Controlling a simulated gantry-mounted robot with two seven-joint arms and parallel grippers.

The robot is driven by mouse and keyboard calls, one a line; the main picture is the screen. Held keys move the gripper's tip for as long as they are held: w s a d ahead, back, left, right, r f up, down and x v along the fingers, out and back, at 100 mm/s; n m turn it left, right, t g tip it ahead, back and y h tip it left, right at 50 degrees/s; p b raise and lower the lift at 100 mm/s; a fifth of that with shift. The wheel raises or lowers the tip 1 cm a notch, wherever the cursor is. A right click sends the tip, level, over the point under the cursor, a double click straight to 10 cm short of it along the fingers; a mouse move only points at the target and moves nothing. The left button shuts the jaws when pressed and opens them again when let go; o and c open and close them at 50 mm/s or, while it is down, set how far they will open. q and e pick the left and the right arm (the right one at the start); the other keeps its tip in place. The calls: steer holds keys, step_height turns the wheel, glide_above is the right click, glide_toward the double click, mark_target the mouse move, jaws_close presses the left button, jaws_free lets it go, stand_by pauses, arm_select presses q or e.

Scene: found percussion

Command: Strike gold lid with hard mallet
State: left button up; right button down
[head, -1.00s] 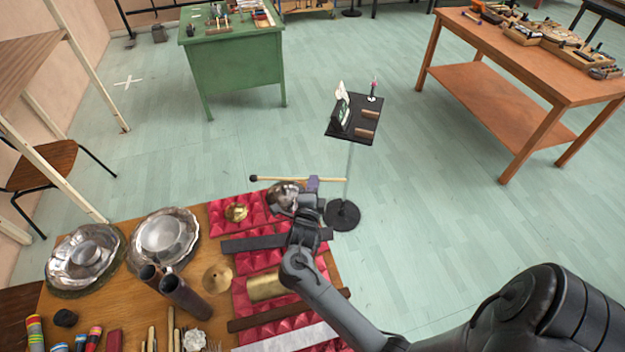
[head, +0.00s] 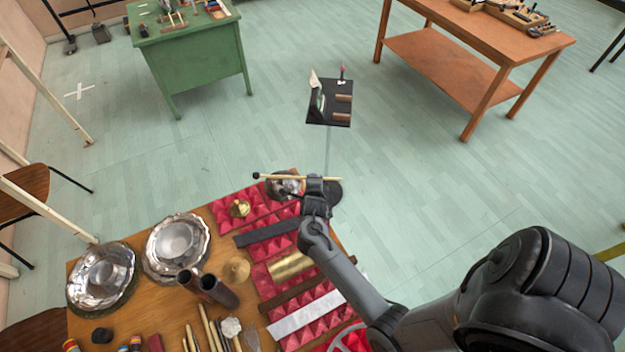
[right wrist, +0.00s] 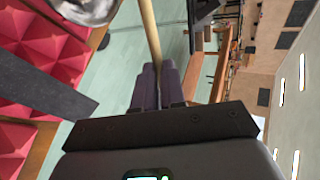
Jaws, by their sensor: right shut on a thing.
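The hard mallet (head: 290,177) has a pale stick and a small black head that points left. My right gripper (head: 315,184) is shut on the stick near its right end, above the far right corner of the table. In the right wrist view the stick (right wrist: 151,40) runs up from between the purple-grey fingertips (right wrist: 152,88). The gold lid (head: 239,208), small and domed with a knob, lies on red foam, nearer and left of the mallet head. The head is apart from it. My left gripper is not in view.
A silver bowl-like piece (head: 283,187) sits beneath the mallet stick. A black stand (head: 329,103) stands beyond.

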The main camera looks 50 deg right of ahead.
steer(key=shift+w+f, duration=0.1)
steer(key=shift+f, duration=0.05)
steer(key=a+f+b, duration=0.1)
steer(key=f+b, duration=0.2)
steer(key=w+a+f+b, duration=0.1)
steer(key=a+f+b, duration=0.1)
steer(key=f+b, duration=0.1)
steer(key=w+a+f+b, duration=0.1)
steer(key=f+b, duration=0.2)
steer(key=f, duration=0.1)
steer(key=shift+w+a+f+b, duration=0.1)
steer(key=shift+a+f+b, duration=0.25)
steer(key=shift+a, duration=0.05)
steer(key=s+d+r+p, duration=0.1)
steer(key=d+r+p, duration=0.2)
steer(key=r+p, duration=0.4)
steer(key=shift+s+d+r, duration=0.25)
steer(key=shift+s+r, duration=0.1)
steer(key=shift+r, duration=0.35)
